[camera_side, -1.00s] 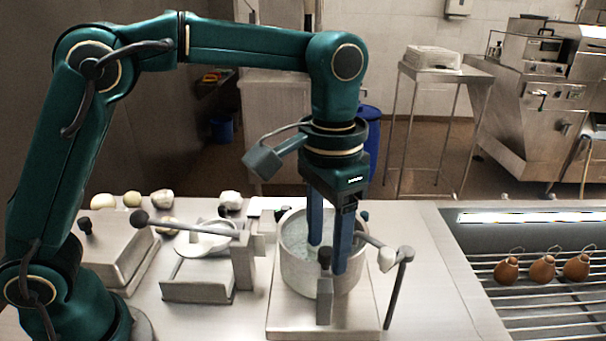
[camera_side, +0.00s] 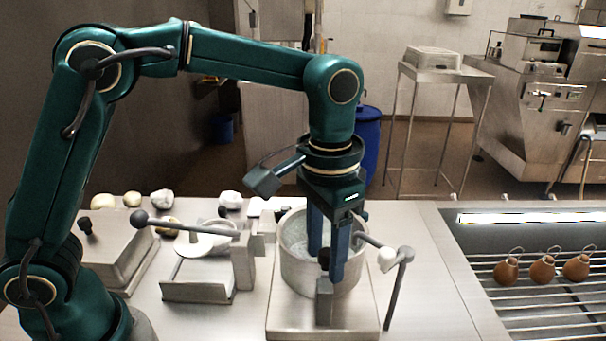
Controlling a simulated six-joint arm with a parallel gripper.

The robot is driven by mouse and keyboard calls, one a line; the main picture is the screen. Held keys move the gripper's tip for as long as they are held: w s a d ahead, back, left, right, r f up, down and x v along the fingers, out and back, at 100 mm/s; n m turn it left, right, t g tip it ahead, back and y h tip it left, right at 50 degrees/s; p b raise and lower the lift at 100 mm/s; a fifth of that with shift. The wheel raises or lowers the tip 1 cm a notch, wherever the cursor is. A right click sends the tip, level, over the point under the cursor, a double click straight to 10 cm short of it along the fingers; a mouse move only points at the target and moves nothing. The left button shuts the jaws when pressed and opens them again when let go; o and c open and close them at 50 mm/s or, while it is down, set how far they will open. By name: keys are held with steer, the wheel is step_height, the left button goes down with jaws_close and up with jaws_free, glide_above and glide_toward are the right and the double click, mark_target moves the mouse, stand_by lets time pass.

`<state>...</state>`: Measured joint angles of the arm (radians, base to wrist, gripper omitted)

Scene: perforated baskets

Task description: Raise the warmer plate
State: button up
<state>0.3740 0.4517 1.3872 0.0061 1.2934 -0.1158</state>
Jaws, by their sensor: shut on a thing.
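The warmer plate is not clearly told apart; the likely one is the flat square metal plate (camera_side: 283,322) under a round metal pot (camera_side: 297,272). A grey post (camera_side: 324,308) stands in front of the pot, with a black knob (camera_side: 324,258) at its top. My gripper (camera_side: 327,262) points down in front of the pot, its two blue fingers on either side of the knob. It looks shut on the knob; the exact contact is partly hidden.
A dark bent handle (camera_side: 398,285) with a pale knob (camera_side: 387,259) stands right of the pot. A lever with a black ball (camera_side: 140,217) and a metal stand (camera_side: 200,290) are to the left. Brown pots (camera_side: 541,269) sit on a rack at right.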

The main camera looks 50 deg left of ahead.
steer(key=shift+d, duration=0.25)
stand_by(0.4)
steer(key=shift+r, duration=0.25)
jaws_close()
steer(key=shift+r, duration=2.6)
steer(key=o, duration=0.6)
jaws_free()
steer(key=shift+a, duration=0.1)
